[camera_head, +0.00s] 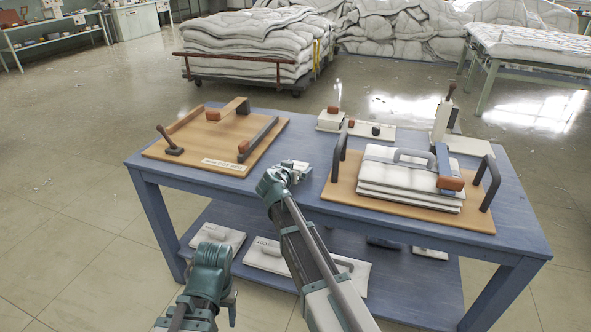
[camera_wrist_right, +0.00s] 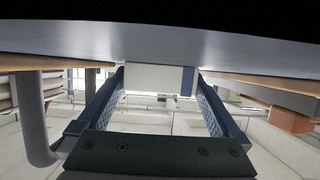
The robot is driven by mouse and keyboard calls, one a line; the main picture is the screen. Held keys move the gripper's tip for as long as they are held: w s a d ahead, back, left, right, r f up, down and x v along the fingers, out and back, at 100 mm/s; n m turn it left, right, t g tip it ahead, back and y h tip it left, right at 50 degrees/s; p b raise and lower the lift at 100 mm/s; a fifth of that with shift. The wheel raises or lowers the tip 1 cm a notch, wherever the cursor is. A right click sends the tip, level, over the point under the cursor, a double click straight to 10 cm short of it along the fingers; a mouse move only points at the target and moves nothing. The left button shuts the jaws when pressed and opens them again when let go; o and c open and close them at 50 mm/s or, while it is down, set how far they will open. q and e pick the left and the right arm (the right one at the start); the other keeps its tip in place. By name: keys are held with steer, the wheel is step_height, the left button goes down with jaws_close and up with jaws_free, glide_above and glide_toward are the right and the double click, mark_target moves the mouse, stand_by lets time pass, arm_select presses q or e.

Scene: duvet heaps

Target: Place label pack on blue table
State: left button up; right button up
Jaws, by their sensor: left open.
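A small white block with a blue end (camera_wrist_right: 158,78), which looks like the label pack, sits between the fingertips of my right gripper (camera_wrist_right: 160,85). Both fingers appear to touch its sides. In the head view this gripper (camera_head: 290,168) is over the front middle of the blue table (camera_head: 312,143), and the pale pack (camera_head: 297,165) shows at its tips. I cannot tell whether the pack touches the tabletop. My left gripper (camera_head: 211,252) is open, low in front of the table; its fingertips are largely hidden.
A wooden board with handles (camera_head: 220,140) lies left on the table. Folded white padding (camera_head: 400,182) sits on another board at the right. Small blocks (camera_head: 332,120) stand at the back. White packs (camera_head: 265,254) lie on the lower shelf. Bare tabletop lies between the boards.

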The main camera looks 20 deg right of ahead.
steer(key=shift+r, duration=0.3)
steer(key=p+v, duration=0.4)
steer(key=v, duration=0.8)
steer(key=shift+f+p, duration=0.15)
steer(key=shift+p, duration=0.25)
